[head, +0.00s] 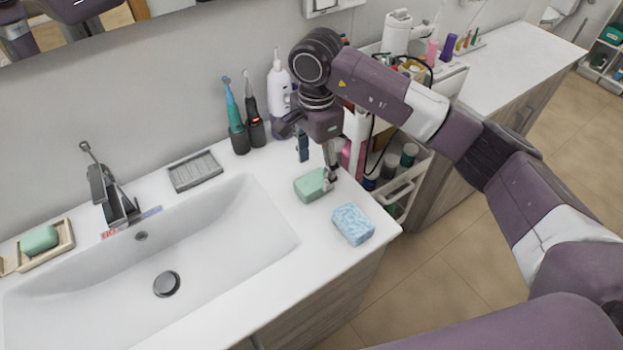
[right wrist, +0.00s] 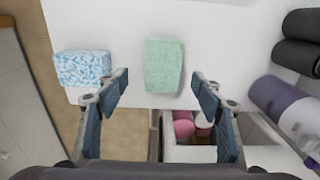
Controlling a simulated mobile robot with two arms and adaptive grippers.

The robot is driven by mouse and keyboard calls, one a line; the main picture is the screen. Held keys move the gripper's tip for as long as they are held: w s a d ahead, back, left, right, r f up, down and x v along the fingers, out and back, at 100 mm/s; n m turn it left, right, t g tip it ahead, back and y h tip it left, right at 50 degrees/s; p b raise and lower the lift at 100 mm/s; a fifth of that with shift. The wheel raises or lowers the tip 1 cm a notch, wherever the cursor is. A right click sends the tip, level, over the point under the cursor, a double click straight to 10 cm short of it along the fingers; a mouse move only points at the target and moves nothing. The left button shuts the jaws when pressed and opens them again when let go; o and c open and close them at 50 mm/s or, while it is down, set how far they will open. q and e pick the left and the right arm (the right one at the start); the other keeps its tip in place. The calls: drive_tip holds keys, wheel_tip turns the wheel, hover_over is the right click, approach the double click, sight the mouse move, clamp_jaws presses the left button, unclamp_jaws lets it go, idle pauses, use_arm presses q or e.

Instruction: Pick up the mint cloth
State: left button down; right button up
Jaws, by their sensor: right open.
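The mint cloth (head: 311,185) is a folded pale green block lying flat on the white counter, right of the sink. In the right wrist view the mint cloth (right wrist: 163,66) lies ahead of the fingers, near the counter edge. My right gripper (head: 318,168) is over the counter beside the cloth, pointing down. In the right wrist view its fingers (right wrist: 160,90) are spread wide, one toward each side of the cloth, with nothing between the tips. Whether they touch the cloth cannot be told. My left gripper is not in view.
A blue-and-white patterned cloth (head: 353,224) lies close by at the counter corner. Electric toothbrushes (head: 236,125) and a white bottle (head: 278,95) stand behind. The sink (head: 210,235) is to the left. A cart (head: 405,180) with bottles stands right of the counter.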

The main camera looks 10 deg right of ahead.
sight(313, 180)
drive_tip(key=shift+s+f+p, duration=0.15)
drive_tip(key=shift+f+p, duration=0.55)
drive_tip(key=shift+f, duration=0.15)
drive_tip(key=f, duration=0.2)
drive_tip(key=p, duration=0.1)
drive_tip(key=shift+w+a+f, duration=0.25)
drive_tip(key=shift+w+f, duration=0.05)
drive_tip(key=shift+f, duration=0.65)
drive_tip(key=shift+d, duration=0.1)
drive_tip(key=c, duration=1.2)
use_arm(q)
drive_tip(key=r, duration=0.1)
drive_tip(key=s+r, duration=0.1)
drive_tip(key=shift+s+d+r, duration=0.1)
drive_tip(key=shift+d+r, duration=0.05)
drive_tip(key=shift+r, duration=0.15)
use_arm(e)
drive_tip(key=shift+o, duration=0.2)
drive_tip(key=shift+r, duration=0.1)
